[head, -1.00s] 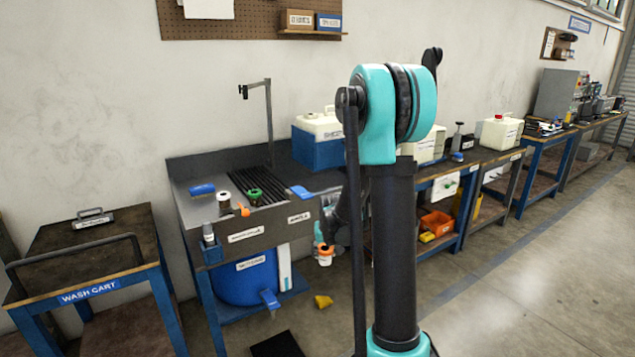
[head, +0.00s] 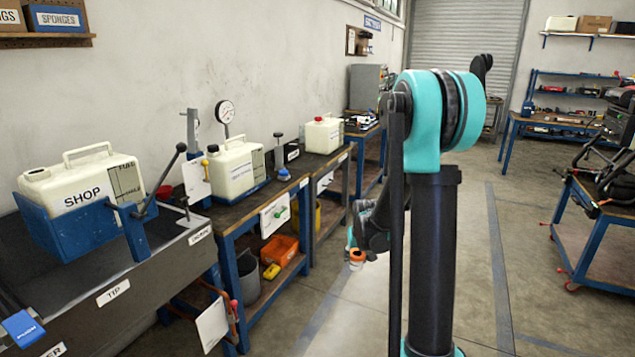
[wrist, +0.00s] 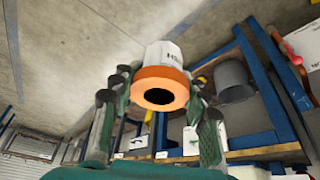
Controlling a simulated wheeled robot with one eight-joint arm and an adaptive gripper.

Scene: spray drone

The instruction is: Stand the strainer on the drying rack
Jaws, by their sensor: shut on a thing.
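My gripper (wrist: 158,86) is shut on a white cylinder with an orange collar and a dark round opening, which looks like the strainer (wrist: 168,57). The opening faces the wrist camera, and the fingers are on either side of the body. In the head view the strainer's orange collar (head: 357,255) shows small beside my arm, over the floor. I cannot make out the drying rack in the current views.
A grey wash bench (head: 85,310) with a SHOP tank (head: 85,190) in a blue cradle stands at the left. A workbench (head: 235,212) beyond it carries another tank, with an orange bin (head: 279,250) below. Open floor (head: 330,325) lies between the benches and my arm.

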